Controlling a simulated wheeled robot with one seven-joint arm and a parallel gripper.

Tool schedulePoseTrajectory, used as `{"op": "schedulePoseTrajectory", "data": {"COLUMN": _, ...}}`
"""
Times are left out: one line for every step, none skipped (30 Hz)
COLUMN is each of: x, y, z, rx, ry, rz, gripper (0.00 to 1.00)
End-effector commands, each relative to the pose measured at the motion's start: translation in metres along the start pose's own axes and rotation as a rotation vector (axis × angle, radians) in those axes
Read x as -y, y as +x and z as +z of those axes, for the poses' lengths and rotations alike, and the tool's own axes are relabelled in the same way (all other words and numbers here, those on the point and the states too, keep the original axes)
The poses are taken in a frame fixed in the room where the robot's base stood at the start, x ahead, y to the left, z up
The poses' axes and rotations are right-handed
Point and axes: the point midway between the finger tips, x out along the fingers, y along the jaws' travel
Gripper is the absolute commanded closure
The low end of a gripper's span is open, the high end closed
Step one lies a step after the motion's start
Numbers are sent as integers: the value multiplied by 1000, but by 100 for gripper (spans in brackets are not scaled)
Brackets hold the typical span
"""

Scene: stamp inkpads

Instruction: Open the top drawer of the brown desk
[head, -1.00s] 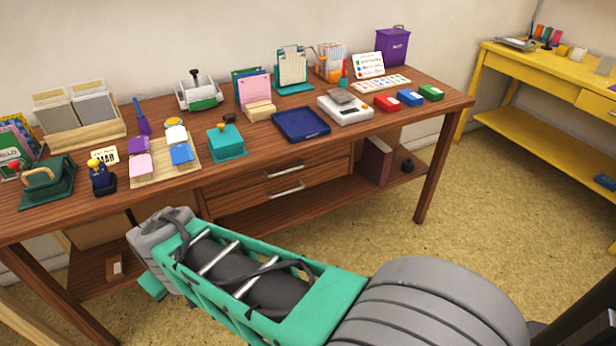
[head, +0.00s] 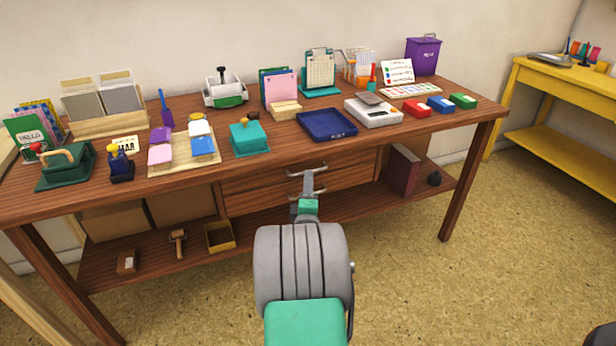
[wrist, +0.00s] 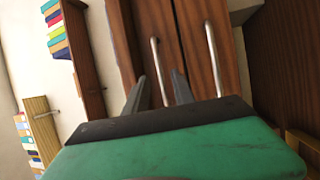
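The brown desk (head: 365,168) has two stacked drawers under its top. The top drawer's metal handle (head: 307,172) is just ahead of my gripper (head: 308,183) in the head view. In the wrist view, turned on its side, this handle (wrist: 156,62) lies between the two fingers of my gripper (wrist: 158,84), which are apart and empty. I cannot tell whether the fingers touch it. The lower drawer's handle (wrist: 213,58) is to the right of the fingers. Both drawers look closed. My arm hides part of the drawer fronts in the head view.
The desktop holds a blue tray (head: 327,123), a teal box (head: 248,138), a white scale (head: 373,112) and stamps. A lower shelf carries a small yellow box (head: 220,237). A yellow desk (head: 565,95) stands at right. Floor in front is clear.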

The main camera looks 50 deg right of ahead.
Motion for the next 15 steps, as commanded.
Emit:
{"op": "schedulePoseTrajectory", "data": {"x": 2, "y": 9, "z": 2, "rx": 2, "ry": 1, "rz": -1, "gripper": 70}}
{"op": "schedulePoseTrajectory", "data": {"x": 3, "y": 14, "z": 1, "rx": 2, "ry": 0, "rz": 0, "gripper": 70}}
{"op": "schedulePoseTrajectory", "data": {"x": 3, "y": 20, "z": 1, "rx": 1, "ry": 1, "rz": 0, "gripper": 70}}
{"op": "schedulePoseTrajectory", "data": {"x": 3, "y": 23, "z": 1, "rx": 1, "ry": 0, "rz": 0, "gripper": 70}}
{"op": "schedulePoseTrajectory", "data": {"x": 2, "y": 26, "z": 0, "rx": 0, "ry": 1, "rz": -1, "gripper": 70}}
{"op": "schedulePoseTrajectory", "data": {"x": 2, "y": 29, "z": 0, "rx": 0, "ry": 2, "rz": -1, "gripper": 70}}
{"op": "schedulePoseTrajectory", "data": {"x": 2, "y": 30, "z": 0, "rx": -1, "ry": 1, "rz": -2, "gripper": 70}}
{"op": "schedulePoseTrajectory", "data": {"x": 2, "y": 31, "z": 0, "rx": -1, "ry": 0, "rz": -2, "gripper": 70}}
{"op": "schedulePoseTrajectory", "data": {"x": 2, "y": 32, "z": 0, "rx": -1, "ry": 0, "rz": -3, "gripper": 70}}
{"op": "schedulePoseTrajectory", "data": {"x": 2, "y": 32, "z": 0, "rx": -1, "ry": 0, "rz": -3, "gripper": 70}}
{"op": "schedulePoseTrajectory", "data": {"x": 1, "y": 32, "z": 0, "rx": -1, "ry": 0, "rz": -3, "gripper": 70}}
{"op": "schedulePoseTrajectory", "data": {"x": 1, "y": 32, "z": 0, "rx": -1, "ry": 1, "rz": -3, "gripper": 70}}
{"op": "schedulePoseTrajectory", "data": {"x": 1, "y": 32, "z": 0, "rx": -1, "ry": 1, "rz": -2, "gripper": 70}}
{"op": "schedulePoseTrajectory", "data": {"x": 1, "y": 32, "z": 0, "rx": -1, "ry": 1, "rz": -3, "gripper": 70}}
{"op": "schedulePoseTrajectory", "data": {"x": 1, "y": 32, "z": 0, "rx": -1, "ry": 1, "rz": -2, "gripper": 72}}
